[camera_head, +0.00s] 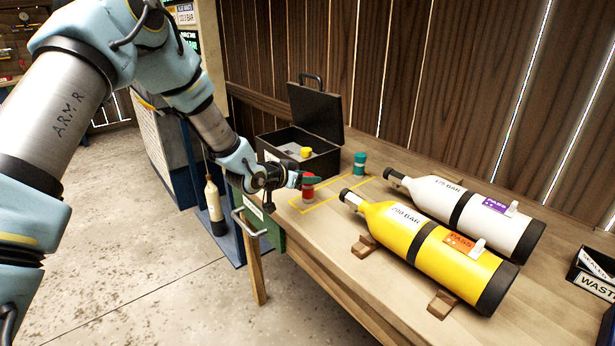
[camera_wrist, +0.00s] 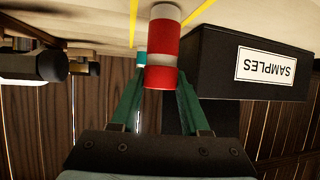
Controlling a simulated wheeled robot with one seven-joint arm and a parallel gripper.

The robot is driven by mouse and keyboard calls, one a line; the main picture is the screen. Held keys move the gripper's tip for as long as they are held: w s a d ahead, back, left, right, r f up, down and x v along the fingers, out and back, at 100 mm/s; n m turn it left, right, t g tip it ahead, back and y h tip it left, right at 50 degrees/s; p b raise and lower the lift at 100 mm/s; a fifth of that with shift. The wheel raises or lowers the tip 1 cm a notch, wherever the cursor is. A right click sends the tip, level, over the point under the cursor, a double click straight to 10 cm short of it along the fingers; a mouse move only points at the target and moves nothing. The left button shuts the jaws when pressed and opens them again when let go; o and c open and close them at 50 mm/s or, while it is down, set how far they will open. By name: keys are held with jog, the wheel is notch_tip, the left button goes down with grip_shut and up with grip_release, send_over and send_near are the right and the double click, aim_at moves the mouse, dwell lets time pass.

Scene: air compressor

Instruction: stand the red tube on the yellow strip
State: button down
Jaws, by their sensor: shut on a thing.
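The red tube (camera_head: 308,188), red with pale bands, is upright at the near-left end of the workbench. My gripper (camera_head: 307,181) is shut on it, with a green finger on each side. The inverted wrist view shows the tube (camera_wrist: 162,50) between the fingers, its pale base toward the bench top. The yellow strip (camera_head: 322,205) is a thin taped outline on the bench. Its lines (camera_wrist: 133,22) pass either side of the tube's base in the wrist view. I cannot tell whether the base touches the bench.
A teal tube (camera_head: 360,165) stands beyond, near the strip's far end. An open black case (camera_head: 323,160), labelled SAMPLES in the wrist view, holds a yellow-topped item (camera_head: 305,152). A yellow cylinder (camera_head: 415,235) and a white cylinder (camera_head: 455,205) lie to the right.

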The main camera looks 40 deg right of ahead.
jog(key=shift+f, duration=0.15)
jog(key=shift+c, duration=2)
grip_release()
jog(key=shift+a+r, duration=0.1)
jog(key=shift+r, duration=0.15)
jog(key=b+v, duration=0.2)
jog(key=v, duration=0.9)
jog(key=shift+a, duration=0.35)
